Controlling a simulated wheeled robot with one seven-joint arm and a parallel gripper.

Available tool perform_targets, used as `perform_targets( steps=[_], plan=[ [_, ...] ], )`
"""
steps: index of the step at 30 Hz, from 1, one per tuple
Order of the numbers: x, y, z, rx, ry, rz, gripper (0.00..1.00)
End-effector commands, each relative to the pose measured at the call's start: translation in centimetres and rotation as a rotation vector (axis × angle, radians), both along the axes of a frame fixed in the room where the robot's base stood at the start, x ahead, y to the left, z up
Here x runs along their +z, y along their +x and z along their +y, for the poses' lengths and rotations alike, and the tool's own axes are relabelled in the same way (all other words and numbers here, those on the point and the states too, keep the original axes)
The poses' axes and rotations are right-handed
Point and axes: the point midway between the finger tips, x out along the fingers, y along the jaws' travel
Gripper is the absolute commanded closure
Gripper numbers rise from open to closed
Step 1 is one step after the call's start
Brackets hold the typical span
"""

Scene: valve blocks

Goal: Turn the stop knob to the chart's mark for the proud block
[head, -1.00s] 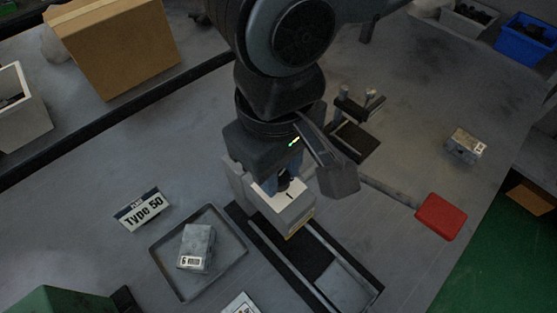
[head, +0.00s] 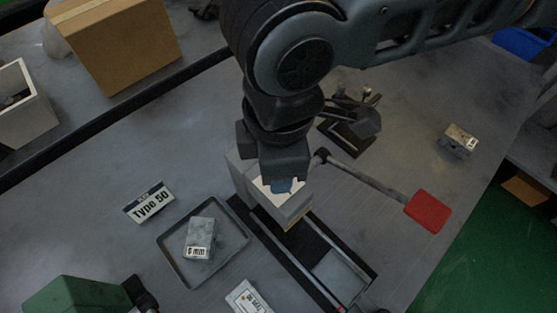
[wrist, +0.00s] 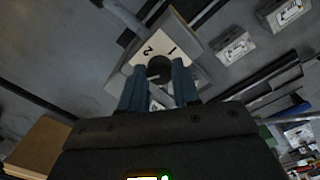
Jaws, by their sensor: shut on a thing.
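My gripper (head: 284,190) points down onto the pale stop block (head: 290,212) at the head of a dark slide track. In the wrist view its blue fingers (wrist: 158,88) are shut on the dark round stop knob (wrist: 160,67). A grey block (head: 200,236) with a mm label lies in a shallow tray (head: 163,243). Another labelled block (head: 459,139) stands at the right.
A "Type 50" sign (head: 149,202) stands left of the tray. A lever with a red paddle (head: 428,211) reaches out to the right. A green object (head: 75,296) is at lower left, a cardboard box (head: 118,45) at upper left.

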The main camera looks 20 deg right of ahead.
Motion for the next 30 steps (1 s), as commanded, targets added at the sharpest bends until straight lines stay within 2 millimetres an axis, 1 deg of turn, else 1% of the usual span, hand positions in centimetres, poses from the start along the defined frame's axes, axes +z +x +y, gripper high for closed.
perform_targets(
  steps=[6, 15, 21, 30],
  plan=[
    [-0.06, -0.03, -0.06, 0.188, 0.0, 0.002, 0.99],
    [-0.07, 0.02, -0.11, 0.38, -0.001, 0.0, 0.99],
    [-0.06, 0.03, -0.1, 0.448, -0.001, 0.0, 0.99],
    [-0.05, 0.04, -0.1, 0.478, -0.001, 0.0, 0.99]
  ],
)
